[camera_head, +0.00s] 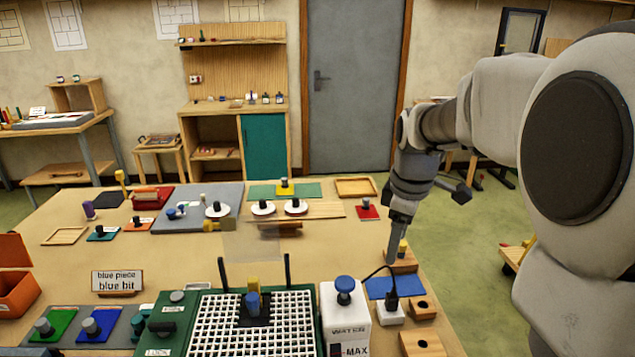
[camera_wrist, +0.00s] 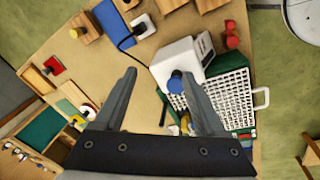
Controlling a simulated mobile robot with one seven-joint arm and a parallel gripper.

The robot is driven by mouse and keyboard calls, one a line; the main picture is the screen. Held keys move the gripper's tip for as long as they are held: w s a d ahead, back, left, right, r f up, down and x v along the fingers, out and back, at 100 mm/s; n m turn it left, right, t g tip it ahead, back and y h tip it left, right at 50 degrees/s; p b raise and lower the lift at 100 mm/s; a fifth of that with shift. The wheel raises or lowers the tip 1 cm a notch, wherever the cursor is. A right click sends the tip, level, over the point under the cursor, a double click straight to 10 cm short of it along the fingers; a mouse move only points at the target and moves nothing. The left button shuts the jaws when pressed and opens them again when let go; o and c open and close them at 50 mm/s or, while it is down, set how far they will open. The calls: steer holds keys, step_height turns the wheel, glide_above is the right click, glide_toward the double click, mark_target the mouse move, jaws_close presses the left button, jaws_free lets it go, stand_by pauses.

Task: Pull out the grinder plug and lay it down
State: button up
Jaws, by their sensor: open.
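The black grinder plug (camera_head: 391,300) stands upright in a white socket block (camera_head: 390,316) on the right part of the table. A dark cord runs from it toward the white grinder (camera_head: 341,318) with a blue knob. In the wrist view the plug (camera_wrist: 138,29) and the grinder (camera_wrist: 177,62) lie beyond my fingertips. My gripper (camera_head: 390,260) points down behind the plug, near a wooden block with a yellow peg. In the wrist view my gripper (camera_wrist: 155,72) has its fingers spread with nothing held between them.
A blue mat (camera_head: 376,288) lies beside the socket block. Wooden blocks with holes (camera_head: 424,306) stand to its right, near the table edge. A white grid (camera_head: 215,325) in a green frame with upright black posts is left of the grinder. The table behind the grid is partly clear.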

mark_target(393, 295)
steer(key=w+d+f+n+g+p, duration=0.2)
steer(key=w+d+f+n, duration=0.35)
steer(key=w+f, duration=0.4)
steer(key=shift+n, duration=0.45)
steer(key=f, duration=0.9)
steer(key=f+p, duration=0.1)
steer(key=f, duration=0.7)
steer(key=shift+s+a+f, duration=0.1)
steer(key=shift+a+f, duration=0.1)
steer(key=shift+f, duration=0.15)
jaws_close()
